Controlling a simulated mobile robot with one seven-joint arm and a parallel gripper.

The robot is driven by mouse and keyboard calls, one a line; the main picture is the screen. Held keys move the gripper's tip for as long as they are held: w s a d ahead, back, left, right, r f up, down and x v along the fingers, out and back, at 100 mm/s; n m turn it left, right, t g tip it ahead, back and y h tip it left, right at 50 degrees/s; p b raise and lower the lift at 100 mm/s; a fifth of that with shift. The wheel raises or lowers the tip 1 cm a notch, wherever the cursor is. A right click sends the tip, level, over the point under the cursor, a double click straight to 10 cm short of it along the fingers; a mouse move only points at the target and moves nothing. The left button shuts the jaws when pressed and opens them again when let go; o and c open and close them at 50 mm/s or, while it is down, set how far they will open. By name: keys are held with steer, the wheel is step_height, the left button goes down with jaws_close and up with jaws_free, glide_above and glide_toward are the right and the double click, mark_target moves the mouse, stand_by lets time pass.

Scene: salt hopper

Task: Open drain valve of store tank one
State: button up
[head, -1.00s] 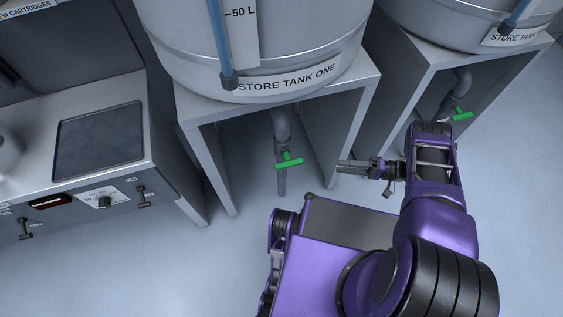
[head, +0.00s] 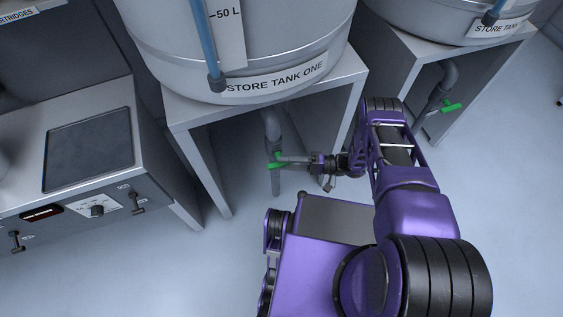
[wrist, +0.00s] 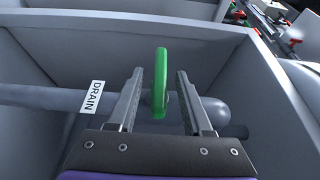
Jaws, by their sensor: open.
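The drain valve of store tank one has a green handle (head: 274,160) on a grey drain pipe (head: 273,126) below the tank (head: 235,45). In the wrist view the green handle (wrist: 160,80) stands between the two fingers of my gripper (wrist: 160,95), with a gap on each side. A DRAIN label (wrist: 93,98) is on the pipe to its left. In the head view my gripper (head: 285,160) reaches in from the right, its fingertips at the handle and partly covering it. The fingers are open.
The tank stand (head: 188,114) has legs and side panels around the pipe. A second store tank (head: 440,15) with its own green valve handle (head: 451,107) is at the right. A bench with controls (head: 90,205) stands at the left.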

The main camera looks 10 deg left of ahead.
steer(key=shift+s+a, duration=0.15)
steer(key=shift+a, duration=0.65)
jaws_close()
